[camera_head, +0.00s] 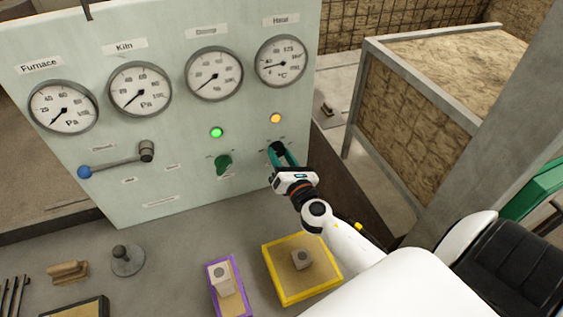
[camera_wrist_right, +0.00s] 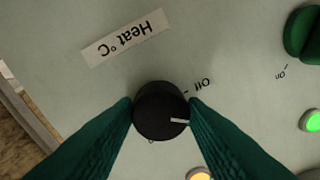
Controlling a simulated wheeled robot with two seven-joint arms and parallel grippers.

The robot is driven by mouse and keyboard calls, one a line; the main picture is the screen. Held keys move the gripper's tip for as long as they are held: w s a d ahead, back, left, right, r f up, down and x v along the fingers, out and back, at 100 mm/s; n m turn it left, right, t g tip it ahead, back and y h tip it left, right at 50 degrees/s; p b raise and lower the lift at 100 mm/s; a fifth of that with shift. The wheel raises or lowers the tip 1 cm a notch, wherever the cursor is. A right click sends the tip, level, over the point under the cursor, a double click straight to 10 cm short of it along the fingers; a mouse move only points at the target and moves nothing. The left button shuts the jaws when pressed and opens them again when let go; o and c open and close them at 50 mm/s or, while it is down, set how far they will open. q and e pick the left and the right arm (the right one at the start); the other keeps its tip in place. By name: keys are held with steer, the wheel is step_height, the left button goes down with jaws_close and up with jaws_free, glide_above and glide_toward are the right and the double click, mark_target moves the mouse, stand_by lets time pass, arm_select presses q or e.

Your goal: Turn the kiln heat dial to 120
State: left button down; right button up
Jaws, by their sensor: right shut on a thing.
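The heat dial (camera_wrist_right: 160,112) is a round black knob with a white pointer mark, below the upside-down "Heat °C" label (camera_wrist_right: 126,37) in the right wrist view. Its pointer lies towards the lower right, near the "Off" mark. My right gripper (camera_head: 279,152) reaches the panel in the head view. Its green fingers (camera_wrist_right: 163,108) are shut on the knob, one on each side. In the head view the fingers partly hide the dial (camera_head: 276,147). The round heat gauge (camera_head: 281,61) above it has a needle pointing left. My left gripper is not in view.
The panel (camera_head: 180,105) also bears a green knob (camera_head: 223,164), a green lamp (camera_head: 216,132), an amber lamp (camera_head: 276,118) and a blue-tipped lever (camera_head: 115,161). Yellow (camera_head: 301,295) and purple (camera_head: 212,290) trays stand on the bench below. A metal-framed crate (camera_head: 430,80) stands at right.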

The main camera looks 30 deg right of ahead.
steer(key=m+b, duration=0.2)
steer(key=m, duration=0.2)
steer(key=shift+a+f+m+h, duration=0.1)
steer(key=shift+f+m+h, duration=0.05)
steer(key=shift+m+h, duration=0.2)
steer(key=m+b, duration=0.1)
steer(key=m, duration=0.5)
steer(key=shift+h+b, duration=0.35)
steer(key=m, duration=0.2)
steer(key=shift+m, duration=0.35)
steer(key=shift+a+r+m, duration=0.1)
steer(key=shift+r+m, duration=0.1)
steer(key=shift+m, duration=1.7)
steer(key=o, duration=1)
steer(key=shift+c, duration=0.2)
